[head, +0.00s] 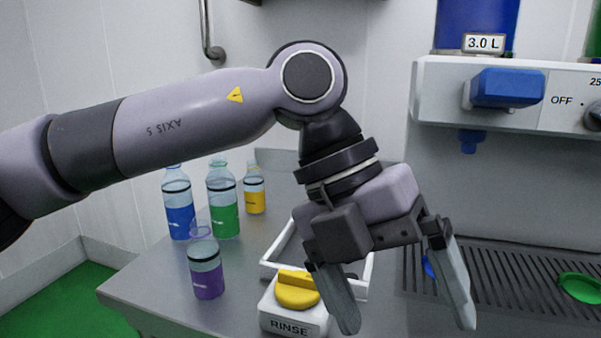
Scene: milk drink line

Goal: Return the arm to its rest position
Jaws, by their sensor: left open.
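My left arm comes in from the left and reaches across the picture, bent downward at a round joint. My left gripper (405,328) is open, with its two fingers spread and pointing down. Nothing shows between the fingers. It hangs in front of the steel counter and hides part of a white tray (272,262). One finger overlaps the right side of the white RINSE unit (290,318) with its yellow knob (297,290); I cannot tell how far apart they are. My right gripper is not in view.
Bottles with blue (178,205), green (223,200), yellow (254,190) and purple liquid (206,264) stand on the counter (150,285). At right are a dispenser (435,95) with a blue lever (506,88), a drip grate (500,275) and a green lid-like disc (580,288).

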